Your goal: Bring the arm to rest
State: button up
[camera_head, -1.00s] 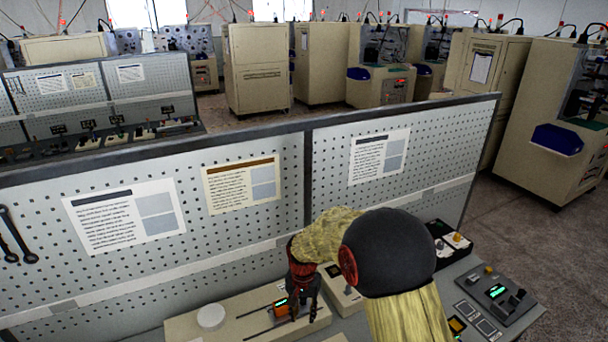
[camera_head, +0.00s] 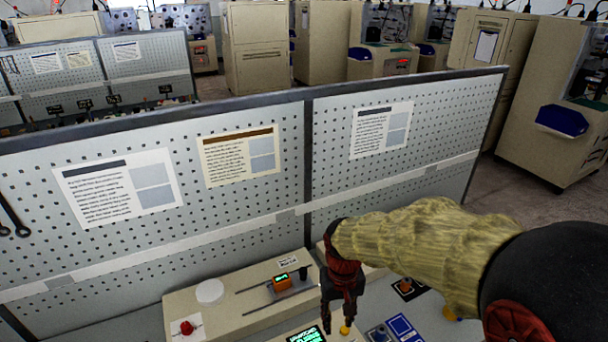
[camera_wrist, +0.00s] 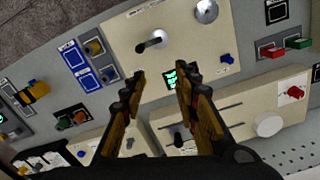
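My gripper (camera_head: 343,300) hangs fingers down above the bench's control panels, in the lower middle of the head view. In the wrist view my gripper (camera_wrist: 158,82) has its two fingers apart with nothing held between them. A beige panel with a small green display (camera_wrist: 170,79) and a black lever (camera_wrist: 150,42) lies below and beyond the fingertips. My arm in its yellow cover reaches in from the right of the head view.
A beige box with an orange-framed slider (camera_head: 281,284) and a white round knob (camera_head: 210,291) stands left of my gripper. A red button (camera_head: 186,327) is at lower left. A pegboard wall (camera_head: 250,215) with posters rises behind the bench. Several beige machine cabinets (camera_head: 257,55) stand beyond.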

jog(key=s+d+r+t+b, duration=0.1)
jog(key=s+d+t+b, duration=0.2)
jog(key=s+d+b, duration=0.2)
jog(key=s+d+r+m+t+b, duration=0.1)
jog(key=s+d+t+b, duration=0.2)
jog(key=s+b, duration=0.6)
jog(key=s+d, duration=0.1)
jog(key=d, duration=0.1)
jog(key=shift+d, duration=0.3)
jog(key=shift+s+r, duration=0.1)
dwell(0.8)
